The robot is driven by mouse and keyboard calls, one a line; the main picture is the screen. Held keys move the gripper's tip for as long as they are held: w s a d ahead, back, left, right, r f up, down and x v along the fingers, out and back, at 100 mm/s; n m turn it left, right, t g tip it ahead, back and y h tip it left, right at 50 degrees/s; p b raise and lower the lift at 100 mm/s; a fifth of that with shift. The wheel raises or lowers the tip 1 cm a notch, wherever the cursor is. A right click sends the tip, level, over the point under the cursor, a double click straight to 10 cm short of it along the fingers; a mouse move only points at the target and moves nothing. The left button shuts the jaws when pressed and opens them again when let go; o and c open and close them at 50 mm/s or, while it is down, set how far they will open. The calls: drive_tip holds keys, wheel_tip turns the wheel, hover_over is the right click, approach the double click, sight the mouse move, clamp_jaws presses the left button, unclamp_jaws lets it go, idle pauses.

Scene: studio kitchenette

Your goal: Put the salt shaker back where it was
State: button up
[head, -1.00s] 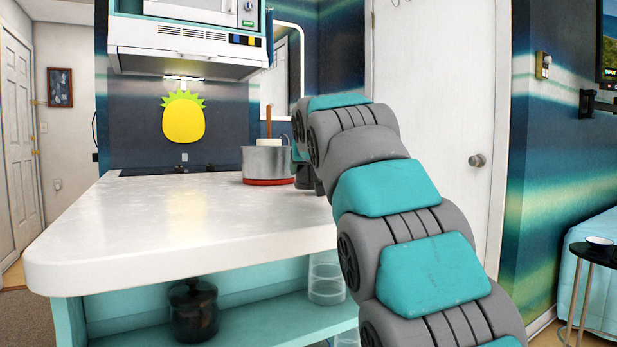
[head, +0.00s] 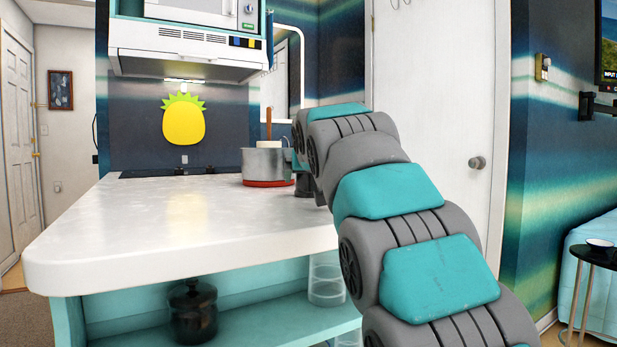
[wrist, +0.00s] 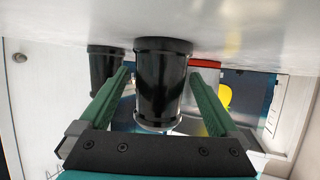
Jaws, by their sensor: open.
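In the wrist view, which shows the counter upside down, a glossy black cylinder (wrist: 163,85) with a pale end stands on the counter between the fingers of my gripper (wrist: 157,80). The fingers are open, with a gap visible on its right; I cannot tell whether the left one touches it. A second dark cylinder (wrist: 104,62) stands to its left, partly behind the left finger. I cannot tell which one is the salt shaker. In the head view, a dark shape (head: 305,184) shows beside my arm's end, and my gripper is mostly hidden by the arm.
A metal pot (head: 262,162) with a wooden handle stands on a red trivet (head: 268,183) close to the left of my arm's end. The white counter (head: 170,230) is clear towards its near left. A dark jar (head: 193,310) and clear containers (head: 326,282) stand on the shelf below.

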drive_tip(key=shift+r, duration=0.15)
drive_tip(key=v, duration=1.2)
drive_tip(key=shift+w+p, duration=0.1)
drive_tip(key=shift+p, duration=0.2)
